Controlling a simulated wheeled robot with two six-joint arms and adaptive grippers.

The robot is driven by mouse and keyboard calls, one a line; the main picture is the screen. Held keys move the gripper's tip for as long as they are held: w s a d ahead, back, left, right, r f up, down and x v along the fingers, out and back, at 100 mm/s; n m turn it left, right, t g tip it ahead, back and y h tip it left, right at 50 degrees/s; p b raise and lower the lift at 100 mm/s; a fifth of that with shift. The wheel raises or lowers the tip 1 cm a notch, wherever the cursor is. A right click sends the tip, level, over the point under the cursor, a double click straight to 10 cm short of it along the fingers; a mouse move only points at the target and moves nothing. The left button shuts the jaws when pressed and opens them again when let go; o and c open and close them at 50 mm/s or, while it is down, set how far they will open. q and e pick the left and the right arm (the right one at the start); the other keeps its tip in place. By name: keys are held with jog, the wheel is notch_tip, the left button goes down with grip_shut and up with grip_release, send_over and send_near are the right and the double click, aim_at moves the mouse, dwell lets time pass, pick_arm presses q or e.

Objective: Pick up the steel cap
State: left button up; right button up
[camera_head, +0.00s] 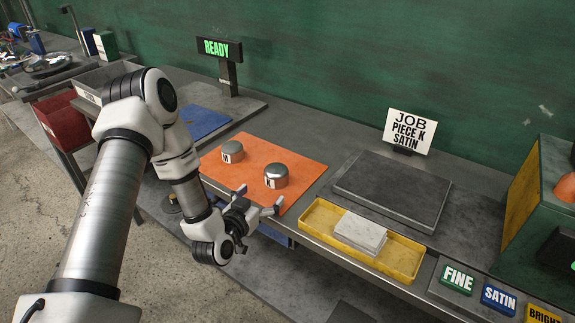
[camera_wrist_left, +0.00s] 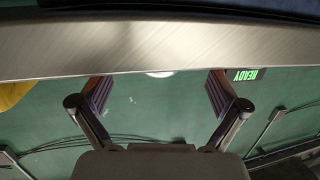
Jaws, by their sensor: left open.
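Two steel caps sit on the orange mat (camera_head: 295,160). The nearer right cap (camera_head: 276,177) has a white label that looks like K. The farther left cap (camera_head: 232,152) has a label that looks like M. My left gripper (camera_head: 259,197) is open and empty, just in front of the K cap and apart from it, near the table's front edge. In the left wrist view its two fingers (camera_wrist_left: 158,92) are spread apart with nothing clear between them. A small pale shape shows past them, too cut off to identify. My right gripper is out of view.
A yellow tray (camera_head: 321,215) with white pads (camera_head: 360,232), a dark flat slab (camera_head: 392,188) and a job sign (camera_head: 410,131) reading "PIECE K SATIN" stand to the right. A READY sign (camera_head: 220,47) stands behind. A brushed metal edge (camera_wrist_left: 160,40) crosses the left wrist view.

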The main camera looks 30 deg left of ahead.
aim_at(271, 182)
pick_arm(q)
jog(key=shift+w+r, duration=0.2)
jog(key=shift+w, duration=0.1)
jog(key=shift+w+r, duration=0.15)
jog(key=shift+w, duration=0.05)
jog(key=x, duration=0.3)
jog(key=p+x, duration=0.1)
jog(key=x, duration=0.2)
jog(key=shift+w+r+p, duration=0.2)
jog(key=shift+w+p, duration=0.1)
jog(key=shift+s, duration=0.1)
jog(key=shift+c, duration=1.1)
jog(key=c, duration=1.3)
